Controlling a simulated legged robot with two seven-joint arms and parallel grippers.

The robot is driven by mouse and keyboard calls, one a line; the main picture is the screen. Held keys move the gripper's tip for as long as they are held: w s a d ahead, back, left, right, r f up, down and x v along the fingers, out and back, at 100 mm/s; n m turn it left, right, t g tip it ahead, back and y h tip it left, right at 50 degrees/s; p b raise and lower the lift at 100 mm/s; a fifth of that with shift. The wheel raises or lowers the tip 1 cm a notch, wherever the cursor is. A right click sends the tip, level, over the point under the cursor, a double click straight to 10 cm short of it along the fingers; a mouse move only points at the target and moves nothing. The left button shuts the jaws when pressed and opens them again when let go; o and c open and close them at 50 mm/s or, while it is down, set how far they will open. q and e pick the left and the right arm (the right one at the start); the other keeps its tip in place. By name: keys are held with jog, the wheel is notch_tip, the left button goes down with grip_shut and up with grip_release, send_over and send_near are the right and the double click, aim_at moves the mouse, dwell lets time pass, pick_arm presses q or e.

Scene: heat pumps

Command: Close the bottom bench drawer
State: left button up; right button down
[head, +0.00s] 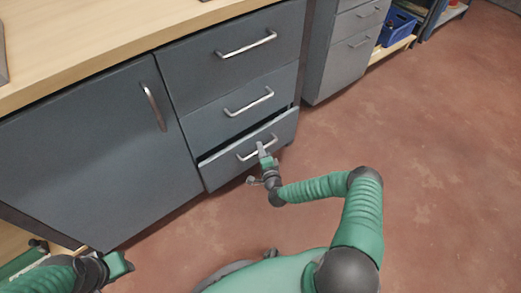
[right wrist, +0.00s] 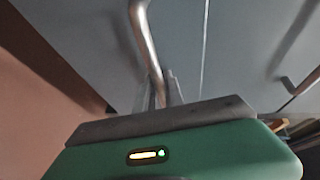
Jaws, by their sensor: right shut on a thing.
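The bottom bench drawer (head: 225,168) is the lowest of three grey drawers in the bench. It stands slightly open, with a dark gap along its top edge. Its silver bar handle (head: 246,157) is on the front face. My right gripper (head: 263,150) is at this handle, and its fingers are shut on it. In the right wrist view the handle (right wrist: 147,45) runs down between the fingers (right wrist: 160,92). My left arm's green and black end (head: 115,266) shows at the bottom left, but its fingertips cannot be made out.
Two shut drawers (head: 232,75) sit above the bottom one. A shut cabinet door (head: 85,150) is to the left, under a wooden bench top (head: 90,45). Another grey drawer unit (head: 342,75) and a blue crate (head: 397,25) stand at the upper right. The reddish floor (head: 440,150) is clear on the right.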

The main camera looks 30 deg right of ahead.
jog(key=shift+f, duration=0.2)
dwell(0.7)
jog(key=w, duration=0.2)
jog(key=w+b, duration=0.1)
jog(key=w, duration=0.1)
jog(key=shift+w+a+r, duration=0.1)
jog(key=shift+a, duration=0.1)
jog(key=c, duration=1.7)
grip_release()
jog(key=shift+w, duration=0.1)
